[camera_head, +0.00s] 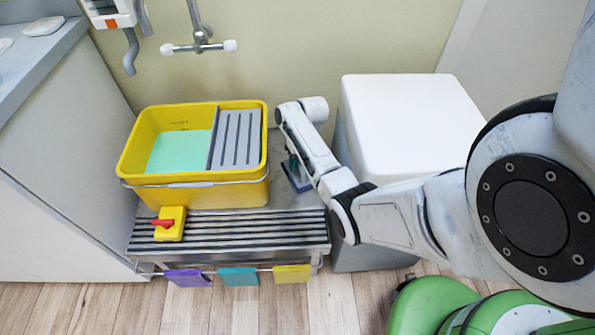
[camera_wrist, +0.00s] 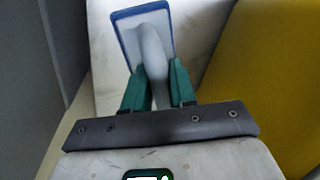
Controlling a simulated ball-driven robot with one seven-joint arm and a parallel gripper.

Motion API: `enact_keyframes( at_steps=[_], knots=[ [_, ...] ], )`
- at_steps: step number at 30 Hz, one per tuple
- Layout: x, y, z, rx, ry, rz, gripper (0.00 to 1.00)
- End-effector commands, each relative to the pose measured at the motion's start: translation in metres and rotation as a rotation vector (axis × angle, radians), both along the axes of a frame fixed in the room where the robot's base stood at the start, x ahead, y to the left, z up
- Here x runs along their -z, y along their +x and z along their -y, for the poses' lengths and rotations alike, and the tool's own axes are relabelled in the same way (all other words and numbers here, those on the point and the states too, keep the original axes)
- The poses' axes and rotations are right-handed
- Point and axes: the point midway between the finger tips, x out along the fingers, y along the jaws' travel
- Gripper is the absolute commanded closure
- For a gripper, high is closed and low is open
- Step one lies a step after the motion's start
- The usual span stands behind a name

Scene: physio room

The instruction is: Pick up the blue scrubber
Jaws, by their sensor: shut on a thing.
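The blue scrubber is in the wrist view (camera_wrist: 124,28), a flat blue-edged pad with a pale grey handle. The handle runs between the green fingers of my gripper (camera_wrist: 157,90), which is shut on it. In the head view the scrubber (camera_head: 298,184) shows as a small dark blue patch on the metal bench, right of the yellow bucket. There my gripper (camera_head: 291,165) is mostly hidden behind my arm. I cannot tell whether the pad touches the bench.
The yellow bucket (camera_head: 180,195) with green liquid stands close on the left. A white-topped grey box (camera_head: 400,115) stands close on the right. A yellow block with a red part (camera_head: 170,224) sits on the slatted metal bench (camera_head: 235,239). Coloured cloths (camera_head: 238,277) hang at its front.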

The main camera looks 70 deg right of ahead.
Motion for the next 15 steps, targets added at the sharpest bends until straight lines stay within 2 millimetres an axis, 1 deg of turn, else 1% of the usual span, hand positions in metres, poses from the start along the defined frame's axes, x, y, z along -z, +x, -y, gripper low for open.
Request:
enact_keyframes(
  at_steps=[7,9,11,15],
  knots=[
    [-0.001,0.0,0.0,0.0,-0.001,0.001,1.0],
    [-0.004,0.0,0.0,-0.001,-0.001,0.001,1.0],
    [-0.009,0.001,0.0,-0.001,-0.001,0.001,1.0],
    [-0.034,0.001,0.0,-0.001,-0.002,0.002,1.0]
  ],
)
